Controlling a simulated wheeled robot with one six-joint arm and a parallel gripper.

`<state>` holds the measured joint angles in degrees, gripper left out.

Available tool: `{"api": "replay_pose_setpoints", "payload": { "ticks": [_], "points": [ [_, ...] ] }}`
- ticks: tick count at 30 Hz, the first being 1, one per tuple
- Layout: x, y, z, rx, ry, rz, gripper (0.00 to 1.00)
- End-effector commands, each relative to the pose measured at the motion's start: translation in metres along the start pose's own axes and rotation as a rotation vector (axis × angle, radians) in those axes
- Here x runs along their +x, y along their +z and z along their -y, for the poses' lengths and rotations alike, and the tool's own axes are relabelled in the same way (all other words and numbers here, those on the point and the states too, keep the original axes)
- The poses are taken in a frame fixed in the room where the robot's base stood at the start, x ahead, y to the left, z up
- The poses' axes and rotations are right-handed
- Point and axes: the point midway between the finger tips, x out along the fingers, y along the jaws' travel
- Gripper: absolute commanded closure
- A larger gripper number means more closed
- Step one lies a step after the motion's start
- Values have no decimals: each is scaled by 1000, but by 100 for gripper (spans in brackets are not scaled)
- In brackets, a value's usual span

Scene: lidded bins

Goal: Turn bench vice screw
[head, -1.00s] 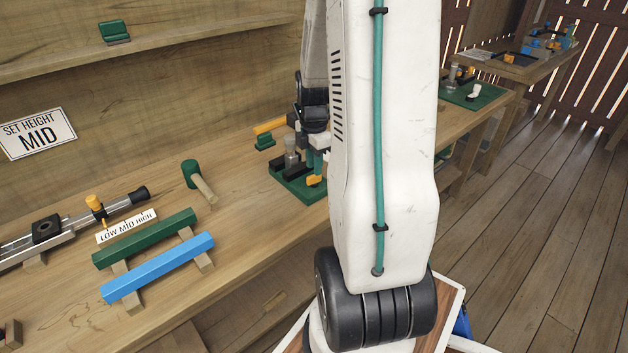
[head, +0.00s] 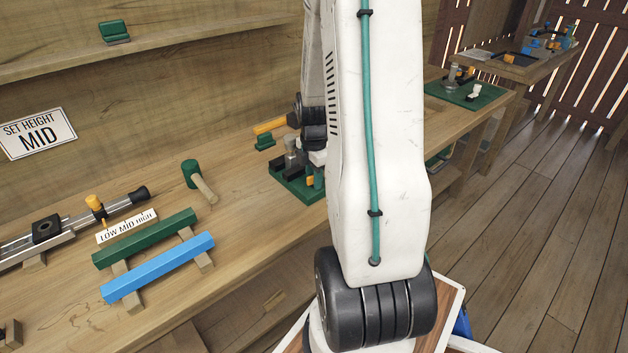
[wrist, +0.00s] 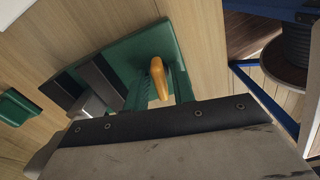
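The bench vice has a green base (head: 291,190) with dark jaws and stands on the bench, partly hidden behind my arm in the head view. In the wrist view its green base (wrist: 125,47) and dark jaws (wrist: 98,78) show at upper left. The orange screw handle (wrist: 158,78) is near the middle of the wrist view. My gripper (wrist: 160,95) has green fingers set apart, with the orange handle showing at the gap between them. Contact with the handle cannot be told. In the head view the fingertips are mostly hidden by my arm.
A green mallet (head: 199,181), a green bar (head: 145,238) and a blue bar (head: 158,268) lie left on the bench. A slide rail (head: 75,225) is further left. A sign (head: 37,133) reads SET HEIGHT MID.

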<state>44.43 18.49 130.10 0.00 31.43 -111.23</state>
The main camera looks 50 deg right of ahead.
Motion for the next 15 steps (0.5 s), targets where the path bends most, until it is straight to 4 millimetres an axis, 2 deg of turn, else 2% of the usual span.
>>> {"api": "replay_pose_setpoints", "payload": {
  "ticks": [9, 12, 15],
  "points": [
    [2, 0, 0, 0, 0, 0, 75],
    [2, 0, 0, 0, 0, 0, 96],
    [2, 0, 0, 0, 0, 0, 96]
  ]
}}
